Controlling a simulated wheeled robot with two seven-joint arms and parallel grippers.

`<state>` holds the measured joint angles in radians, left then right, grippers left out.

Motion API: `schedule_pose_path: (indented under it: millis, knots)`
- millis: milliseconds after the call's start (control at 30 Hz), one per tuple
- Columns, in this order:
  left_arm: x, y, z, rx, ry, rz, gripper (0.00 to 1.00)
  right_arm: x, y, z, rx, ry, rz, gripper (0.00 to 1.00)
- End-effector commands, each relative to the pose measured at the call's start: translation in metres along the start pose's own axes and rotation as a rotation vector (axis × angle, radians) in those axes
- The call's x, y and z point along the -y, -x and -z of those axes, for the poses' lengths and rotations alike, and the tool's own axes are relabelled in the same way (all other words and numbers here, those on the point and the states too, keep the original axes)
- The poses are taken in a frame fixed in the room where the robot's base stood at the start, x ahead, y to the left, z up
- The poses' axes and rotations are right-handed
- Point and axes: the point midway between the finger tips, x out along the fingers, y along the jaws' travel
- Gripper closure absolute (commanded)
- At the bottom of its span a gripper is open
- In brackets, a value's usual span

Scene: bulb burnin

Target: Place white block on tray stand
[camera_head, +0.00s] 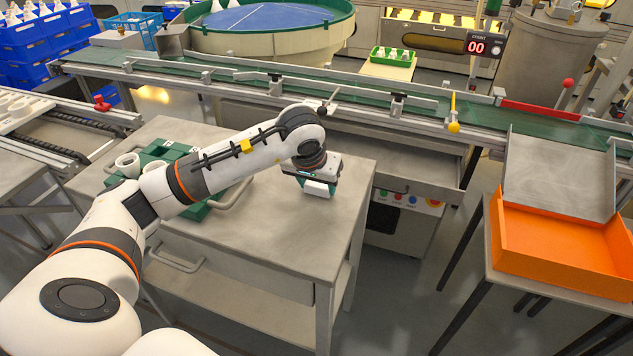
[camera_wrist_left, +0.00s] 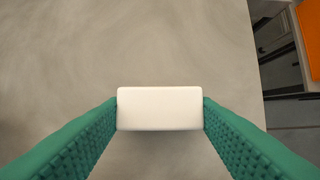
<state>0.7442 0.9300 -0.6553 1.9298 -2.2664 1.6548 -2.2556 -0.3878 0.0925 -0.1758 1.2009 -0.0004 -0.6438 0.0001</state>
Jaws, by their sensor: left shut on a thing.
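A white block (camera_head: 318,189) is held between the green-padded fingers of my left gripper (camera_head: 314,182). In the left wrist view the white block (camera_wrist_left: 160,108) is level across the picture, with a green finger against each short side. My left gripper is over the right part of a grey metal stand (camera_head: 255,235), which has a flat top and carries a green tray (camera_head: 152,153) at its left. I cannot tell whether the block touches the stand top. My arm hides part of the tray. My right gripper is not in view.
A white ring-shaped part (camera_head: 128,165) sits on the green tray. A conveyor (camera_head: 350,95) runs behind the stand. An orange bin (camera_head: 560,250) stands on a separate table at the right. The stand top around the gripper is bare.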

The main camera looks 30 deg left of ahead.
Motion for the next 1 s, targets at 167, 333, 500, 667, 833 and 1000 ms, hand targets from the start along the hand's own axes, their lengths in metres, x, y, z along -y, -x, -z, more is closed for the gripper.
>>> schedule_pose_path:
  millis: [167,333,500,667,833,1000]
  knots:
    - [0.0,-0.001,0.0,0.0,0.0,0.0,0.68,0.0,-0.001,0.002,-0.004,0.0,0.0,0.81]
    - [0.0,-0.002,0.001,0.0,0.0,-0.001,0.45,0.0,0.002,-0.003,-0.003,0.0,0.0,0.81]
    - [0.0,-0.001,0.001,0.0,0.0,0.0,0.25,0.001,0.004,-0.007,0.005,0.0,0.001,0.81]
    - [0.0,-0.001,0.001,0.0,0.0,0.0,0.25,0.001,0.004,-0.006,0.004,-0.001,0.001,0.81]
    - [0.0,0.001,0.0,0.0,0.0,0.0,0.25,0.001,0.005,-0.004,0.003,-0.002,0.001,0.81]
    - [0.0,0.027,-0.002,0.006,-0.002,0.0,0.25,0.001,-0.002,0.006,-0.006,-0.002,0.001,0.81]
